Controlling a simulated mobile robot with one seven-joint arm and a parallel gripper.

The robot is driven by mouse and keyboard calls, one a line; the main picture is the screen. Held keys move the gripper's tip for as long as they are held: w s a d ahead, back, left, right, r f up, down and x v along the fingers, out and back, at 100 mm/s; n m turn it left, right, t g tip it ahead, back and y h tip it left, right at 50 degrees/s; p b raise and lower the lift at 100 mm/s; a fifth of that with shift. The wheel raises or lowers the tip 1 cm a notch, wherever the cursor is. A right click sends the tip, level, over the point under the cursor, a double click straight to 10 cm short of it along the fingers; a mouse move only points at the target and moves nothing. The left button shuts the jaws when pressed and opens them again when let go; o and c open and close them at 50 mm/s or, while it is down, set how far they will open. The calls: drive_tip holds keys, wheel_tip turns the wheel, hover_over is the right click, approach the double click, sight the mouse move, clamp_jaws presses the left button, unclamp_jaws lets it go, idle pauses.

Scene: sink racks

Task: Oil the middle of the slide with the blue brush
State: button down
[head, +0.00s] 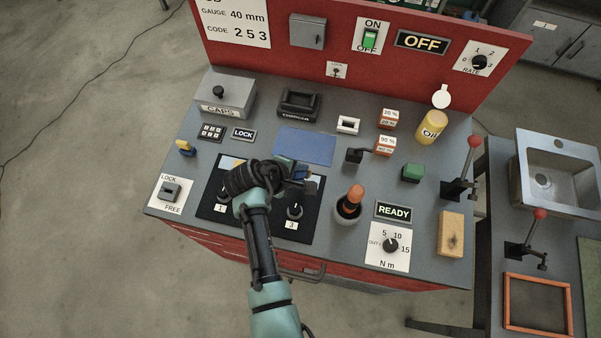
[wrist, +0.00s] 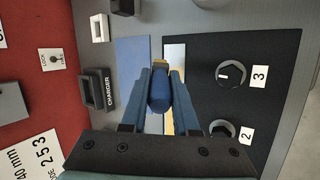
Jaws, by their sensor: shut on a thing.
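My gripper (head: 300,172) is over the upper part of the black panel (head: 262,226), just below the blue mat (head: 318,150). In the wrist view my gripper (wrist: 158,88) is shut on a blue piece, which I take to be the blue brush (wrist: 158,94), with a tan tip at its far end. Beside and under it a pale and yellowish strip (wrist: 174,54) shows at the panel's edge; it may be the slide. My gripper hides much of this strip. I cannot tell whether the brush touches it.
The panel has numbered knobs, such as knob 3 (head: 294,211). A yellow oil bottle (head: 432,127) with its white lid open stands at the right. An orange-topped item sits in a grey cup (head: 348,216) right of the panel. The charger (head: 298,104) is behind the blue mat.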

drive_tip(key=shift+r+p, duration=1.7)
drive_tip(key=shift+r, duration=0.7)
